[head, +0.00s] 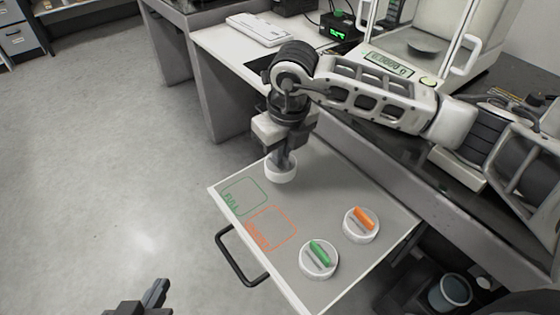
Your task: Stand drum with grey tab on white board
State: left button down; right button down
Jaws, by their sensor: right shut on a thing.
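My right gripper (284,160) points down and is shut on a white round drum (281,173) over the back-left part of a pull-out board. Its jaws cover the drum's top, so I cannot see its tab's colour. I cannot tell whether the drum touches the surface. The pull-out board (325,190) has a light grey top and white edges. Two other white drums stand on it, one with a green tab (319,258) and one with an orange tab (361,224). My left gripper (150,300) is at the bottom left over the floor, partly cut off; its jaw state is unclear.
Green (244,196) and orange (272,228) outlines on the board are empty. A black handle (240,262) juts from its front. Behind stand a white keyboard (258,29) on a white desk top (222,48) and a glass-sided balance (390,66). A bin (449,293) is at the lower right.

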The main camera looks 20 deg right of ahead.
jog(key=shift+w+f, duration=0.25)
jog(key=shift+f, duration=1.6)
jog(key=shift+f, duration=0.15)
jog(key=c, duration=1.6)
grip_release()
